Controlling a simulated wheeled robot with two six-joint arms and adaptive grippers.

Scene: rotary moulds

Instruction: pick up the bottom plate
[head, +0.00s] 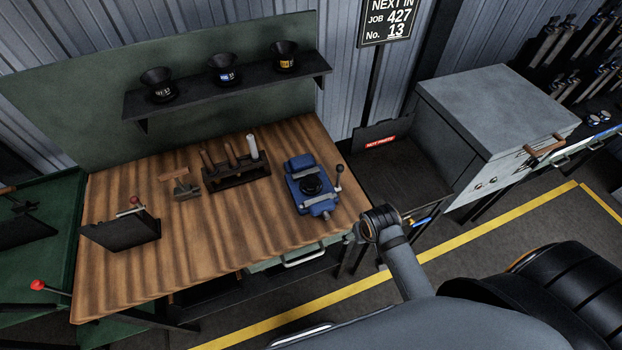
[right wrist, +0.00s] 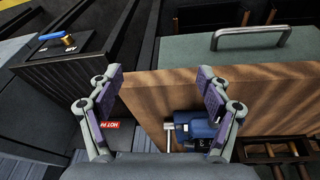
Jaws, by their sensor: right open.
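No part in view can be clearly told as the bottom plate. A round black piece (head: 312,184) sits in the blue vise (head: 318,206) at the right end of the wooden bench (head: 225,235); whether it is the plate I cannot tell. My right gripper (right wrist: 160,73) is open and empty in the right wrist view, with the bench edge and the blue vise (right wrist: 203,131) beyond its fingers. In the head view its arm comes in beside the bench's right end, its fingers unclear. My left gripper is not in view.
Several black cups sit on the shelf (head: 200,95). A red-labelled dark stand (head: 395,170) and grey cabinet (head: 490,110) stand right. The bench's front middle is clear.

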